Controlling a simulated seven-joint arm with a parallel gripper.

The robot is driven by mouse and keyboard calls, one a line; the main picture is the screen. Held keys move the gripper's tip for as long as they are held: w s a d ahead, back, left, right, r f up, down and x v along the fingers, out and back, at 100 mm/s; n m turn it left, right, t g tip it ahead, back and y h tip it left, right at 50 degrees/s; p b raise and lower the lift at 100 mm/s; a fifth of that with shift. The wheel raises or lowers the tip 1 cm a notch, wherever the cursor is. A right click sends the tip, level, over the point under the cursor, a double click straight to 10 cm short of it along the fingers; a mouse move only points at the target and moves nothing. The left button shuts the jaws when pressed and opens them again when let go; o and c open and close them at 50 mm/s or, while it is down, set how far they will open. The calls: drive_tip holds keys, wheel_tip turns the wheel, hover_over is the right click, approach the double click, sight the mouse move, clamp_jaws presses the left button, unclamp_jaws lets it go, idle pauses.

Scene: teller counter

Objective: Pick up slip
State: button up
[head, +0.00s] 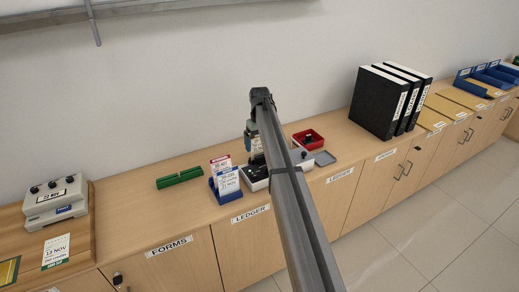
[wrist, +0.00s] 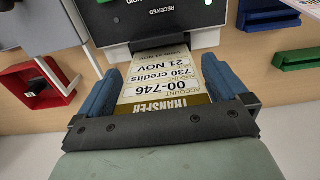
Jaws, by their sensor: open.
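The transfer slip (wrist: 160,88) shows upside down in the wrist view, reading 00-746, 730 credits, 21 NOV. Its far end meets the black front of a white device (wrist: 205,40) marked RECEIVED, with a green light. My gripper (wrist: 162,70) is open, one blue finger on each side of the slip with gaps at both edges. The slip's near end reaches the gripper's dark crossbar. In the head view my gripper (head: 254,145) is above the white device (head: 256,184), and my arm hides part of both. The slip is hard to make out there.
A blue holder (head: 226,193) with two upright slips stands left of the device, with a green block (head: 180,178) farther left. Black binders (head: 378,100) stand farther right.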

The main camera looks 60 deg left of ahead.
drive_tip(key=c, duration=0.9)
drive_tip(key=shift+r, duration=0.1)
drive_tip(key=r, duration=0.8)
drive_tip(key=shift+s+a+r, duration=0.1)
drive_tip(key=shift+s+r, duration=0.1)
drive_tip(key=shift+r, duration=0.2)
drive_tip(key=s+a+f, duration=0.1)
drive_tip(key=s+a, duration=0.1)
drive_tip(key=s, duration=0.7)
drive_tip(key=s+a+f, duration=0.1)
drive_tip(key=s+a, duration=0.2)
drive_tip(key=s, duration=0.6)
drive_tip(key=s+a+f, duration=0.1)
drive_tip(key=s+a, duration=0.1)
drive_tip(key=s, duration=0.7)
drive_tip(key=shift+s+a+f, duration=0.25)
drive_tip(key=shift+s+a, duration=0.05)
drive_tip(key=shift+a, duration=0.1)
